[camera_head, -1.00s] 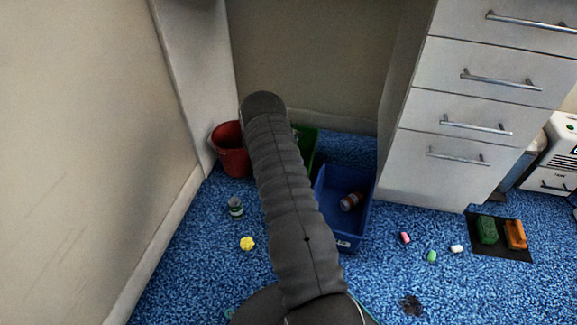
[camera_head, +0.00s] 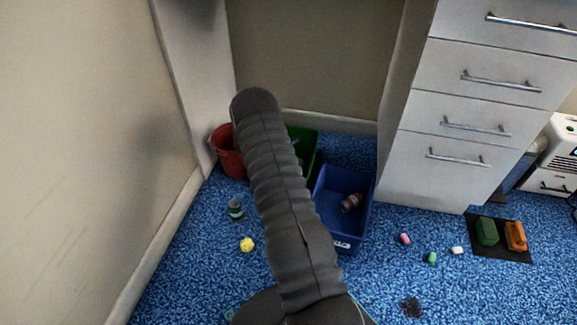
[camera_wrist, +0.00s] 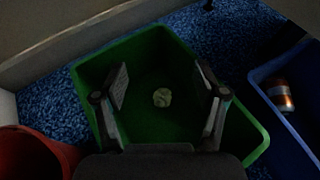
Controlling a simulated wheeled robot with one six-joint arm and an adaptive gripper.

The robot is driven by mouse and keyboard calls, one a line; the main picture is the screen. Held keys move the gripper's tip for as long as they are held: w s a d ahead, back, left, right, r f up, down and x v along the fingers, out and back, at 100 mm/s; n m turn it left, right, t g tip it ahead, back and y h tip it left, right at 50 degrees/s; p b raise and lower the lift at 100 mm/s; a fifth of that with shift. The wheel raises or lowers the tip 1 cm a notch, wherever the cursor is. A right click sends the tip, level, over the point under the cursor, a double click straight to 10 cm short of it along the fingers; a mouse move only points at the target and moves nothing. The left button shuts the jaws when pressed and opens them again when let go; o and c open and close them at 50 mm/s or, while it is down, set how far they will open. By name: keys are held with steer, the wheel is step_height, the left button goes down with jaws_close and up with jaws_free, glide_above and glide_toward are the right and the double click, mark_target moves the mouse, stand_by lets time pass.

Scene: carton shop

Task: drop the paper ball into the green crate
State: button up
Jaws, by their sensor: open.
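The green crate (camera_wrist: 150,50) fills the middle of the wrist view. In the head view the green crate (camera_head: 308,143) is partly hidden behind my arm. A small pale crumpled paper ball (camera_wrist: 162,97) shows inside the crate's outline, seemingly down on its floor. My gripper (camera_wrist: 162,78) is above the crate with its two fingers spread wide, one on each side of the ball in the picture and not touching it. The head view does not show my gripper.
A red bucket (camera_head: 229,160) stands left of the green crate, and a blue crate (camera_head: 333,222) holding a can (camera_head: 351,202) stands to its right. A yellow ball (camera_head: 247,245) and a jar (camera_head: 235,209) lie on the floor. Drawers (camera_head: 440,160) stand at right.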

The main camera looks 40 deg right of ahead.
steer(key=v, duration=0.8)
steer(key=shift+a, duration=0.25)
